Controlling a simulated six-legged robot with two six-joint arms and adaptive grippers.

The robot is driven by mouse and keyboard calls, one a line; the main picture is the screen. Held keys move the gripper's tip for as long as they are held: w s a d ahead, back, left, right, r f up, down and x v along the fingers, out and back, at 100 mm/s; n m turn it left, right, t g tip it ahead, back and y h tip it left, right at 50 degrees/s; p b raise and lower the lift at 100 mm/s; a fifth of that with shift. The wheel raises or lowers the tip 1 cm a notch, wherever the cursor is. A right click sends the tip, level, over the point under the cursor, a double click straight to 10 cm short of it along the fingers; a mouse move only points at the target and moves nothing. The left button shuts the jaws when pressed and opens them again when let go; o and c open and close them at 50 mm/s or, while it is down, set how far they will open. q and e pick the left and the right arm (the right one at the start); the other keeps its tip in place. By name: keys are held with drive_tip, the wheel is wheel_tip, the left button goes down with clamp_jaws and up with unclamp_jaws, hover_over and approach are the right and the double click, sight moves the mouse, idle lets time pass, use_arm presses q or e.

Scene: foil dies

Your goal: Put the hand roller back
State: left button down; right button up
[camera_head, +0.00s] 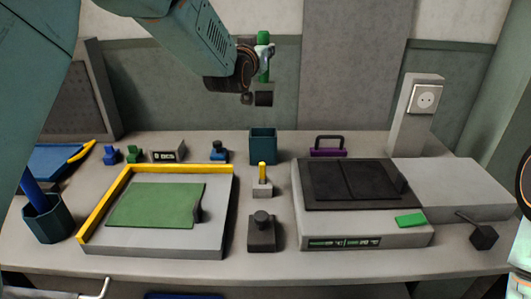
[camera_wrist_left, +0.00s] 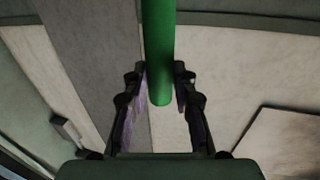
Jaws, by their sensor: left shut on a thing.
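My left gripper (camera_head: 263,50) is shut on the green handle of the hand roller (camera_head: 263,70), high above the back of the bench. The roller hangs upright with its dark roller end at the bottom. Below it stands an open teal box (camera_head: 262,148), with a clear gap between them. In the left wrist view the green handle (camera_wrist_left: 158,50) sits between the two fingers of my left gripper (camera_wrist_left: 160,85).
A yellow-edged board (camera_head: 222,215) with a green sheet is at left, a grey press-like device (camera_head: 365,235) with dark plates at right. Between them are a small block with a yellow peg (camera_head: 262,178) and a dark knobbed block (camera_head: 262,235). A socket post (camera_head: 405,130) stands back right.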

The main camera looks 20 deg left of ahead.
use_arm(q)
drive_tip(key=b, duration=0.1)
hover_over(260, 104)
wheel_tip(260, 104, down, 8)
drive_tip(key=shift+a+f, duration=0.1)
drive_tip(key=shift+f, duration=0.05)
drive_tip(key=f, duration=0.2)
drive_tip(key=d+f, duration=0.1)
drive_tip(key=f, duration=0.1)
drive_tip(key=shift+s+f+b, duration=0.1)
drive_tip(key=shift+f+b, duration=0.1)
drive_tip(key=shift+b, duration=0.15)
drive_tip(key=shift+s+a+f, duration=0.15)
drive_tip(key=shift+a+f, duration=0.15)
drive_tip(key=shift+f, duration=0.2)
drive_tip(key=shift+a+f, duration=0.1)
drive_tip(key=shift+f, duration=0.25)
wheel_tip(260, 104, down, 3)
drive_tip(key=shift+f+b, duration=0.1)
drive_tip(key=shift+b, duration=0.2)
